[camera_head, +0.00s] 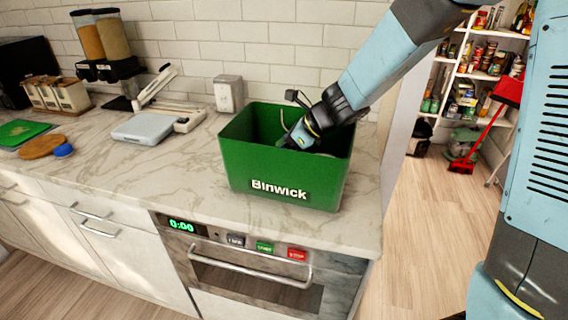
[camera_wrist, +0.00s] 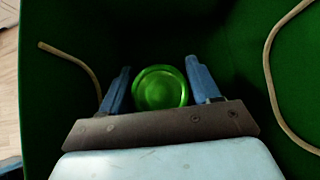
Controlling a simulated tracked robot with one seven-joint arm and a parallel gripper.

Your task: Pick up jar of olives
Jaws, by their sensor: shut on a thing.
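The jar of olives shows in the wrist view as a round, bright green lid or top (camera_wrist: 160,88) between the two blue fingers of my gripper (camera_wrist: 158,86). The fingers are shut on it from both sides. Its lower body is hidden below the top. The jar is down inside a green box labelled "Binwick" (camera_head: 285,189). In the head view my gripper (camera_head: 298,138) reaches into the box from the upper right, and the box's front wall hides the jar there. I cannot tell whether the jar touches the box floor.
Inside the box a tan, cord-like handle curves on each side of my gripper, one at the right (camera_wrist: 272,75). The box stands near the right end of a marble counter (camera_head: 190,165). A grey scale (camera_head: 145,127) lies to the left. Pantry shelves (camera_head: 480,75) stand beyond.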

